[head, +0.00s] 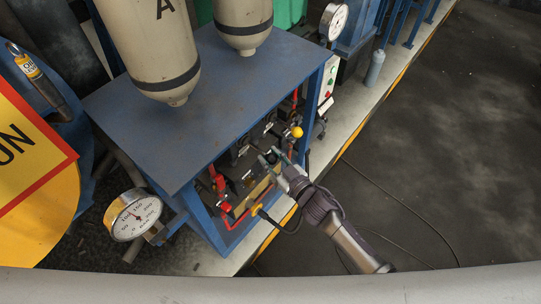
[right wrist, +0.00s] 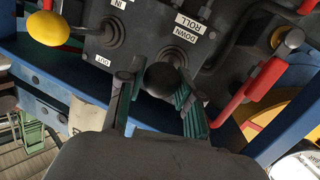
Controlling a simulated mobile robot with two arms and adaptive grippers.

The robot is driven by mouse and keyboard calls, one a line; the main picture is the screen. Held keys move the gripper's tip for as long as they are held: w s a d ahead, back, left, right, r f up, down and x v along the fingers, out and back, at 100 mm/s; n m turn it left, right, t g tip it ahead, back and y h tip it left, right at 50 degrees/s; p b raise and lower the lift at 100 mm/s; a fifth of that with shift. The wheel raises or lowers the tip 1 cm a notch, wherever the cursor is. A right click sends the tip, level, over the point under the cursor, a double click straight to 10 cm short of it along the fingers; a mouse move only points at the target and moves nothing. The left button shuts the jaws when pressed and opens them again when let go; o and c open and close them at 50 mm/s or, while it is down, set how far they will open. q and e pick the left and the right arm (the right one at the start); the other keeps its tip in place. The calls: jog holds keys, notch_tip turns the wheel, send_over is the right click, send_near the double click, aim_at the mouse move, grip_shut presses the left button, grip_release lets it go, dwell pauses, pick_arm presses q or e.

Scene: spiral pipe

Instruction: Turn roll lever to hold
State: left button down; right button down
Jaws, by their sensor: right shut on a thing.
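The roll lever has a round black knob (right wrist: 163,80) and stands by the labels "ROLL" and "DOWN" on a dark control block (right wrist: 150,22) in the right wrist view. My right gripper (head: 271,156) reaches in from the lower right to the front of the blue frame in the head view. Its green-tipped fingers are shut on the knob, one on each side. In the head view the knob is too small and covered to make out. No "hold" label can be read. My left gripper is not in view.
A yellow-knobbed lever (right wrist: 48,28) stands left of the roll lever, with a red handle (right wrist: 248,88) to the right. The blue table (head: 235,85) overhangs the controls and carries tanks. A pressure gauge (head: 136,214) stands left. The floor (head: 440,140) at right is open, with cables on it.

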jog(key=shift+w+r, duration=0.1)
jog(key=shift+r, duration=0.1)
jog(key=c, duration=0.8)
grip_release()
jog(key=shift+f, duration=0.1)
jog(key=shift+o, duration=0.2)
jog(key=v, duration=1.2)
jog(key=shift+f, duration=0.15)
